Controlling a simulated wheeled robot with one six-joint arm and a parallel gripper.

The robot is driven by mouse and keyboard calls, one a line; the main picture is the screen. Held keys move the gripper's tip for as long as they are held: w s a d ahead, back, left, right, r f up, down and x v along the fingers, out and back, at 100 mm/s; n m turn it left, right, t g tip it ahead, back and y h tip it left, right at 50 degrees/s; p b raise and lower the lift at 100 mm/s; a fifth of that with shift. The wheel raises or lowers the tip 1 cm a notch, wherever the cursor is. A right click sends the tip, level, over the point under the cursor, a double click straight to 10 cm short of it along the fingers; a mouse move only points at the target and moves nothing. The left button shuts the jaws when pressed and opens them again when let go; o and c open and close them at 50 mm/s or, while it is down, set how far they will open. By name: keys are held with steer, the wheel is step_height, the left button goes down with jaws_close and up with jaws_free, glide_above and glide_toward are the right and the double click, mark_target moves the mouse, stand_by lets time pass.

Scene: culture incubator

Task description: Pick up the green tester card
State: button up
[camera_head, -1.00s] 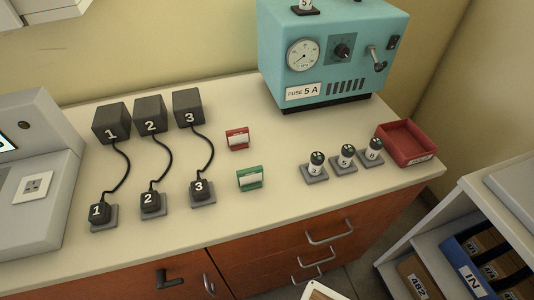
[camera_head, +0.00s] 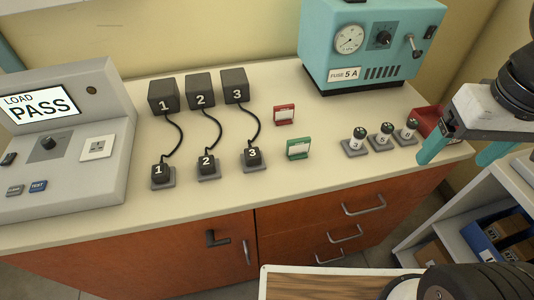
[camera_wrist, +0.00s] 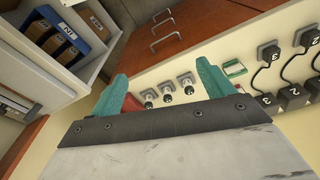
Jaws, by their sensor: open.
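The green tester card (camera_head: 299,148) stands upright on the counter, in front of the red card (camera_head: 284,115) and to the right of the plug marked 3. In the wrist view the green card (camera_wrist: 235,69) shows just right of my gripper's right finger. My gripper (camera_head: 460,154) is open and empty, with teal fingers. In the head view it is at the right edge of the counter, well right of the green card, in front of the red tray. In the wrist view both fingers of my gripper (camera_wrist: 165,88) are spread apart.
Several small fuses (camera_head: 383,135) on dark bases stand between the green card and my gripper. The red tray (camera_head: 427,121) is partly hidden by my gripper. A teal fuse unit (camera_head: 372,45) stands behind. Black adapters (camera_head: 201,91) with cords lie left. A tester (camera_head: 62,130) reads LOAD PASS.

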steer(key=w+a+f+n, duration=0.2)
steer(key=w+a+f, duration=0.2)
steer(key=w+a, duration=0.6)
steer(key=n+g, duration=0.1)
glide_above(300, 141)
step_height(300, 141, down, 9)
step_height(300, 141, down, 7)
steer(key=shift+w+f, duration=0.1)
steer(key=shift+f, duration=0.1)
steer(key=c, duration=1.1)
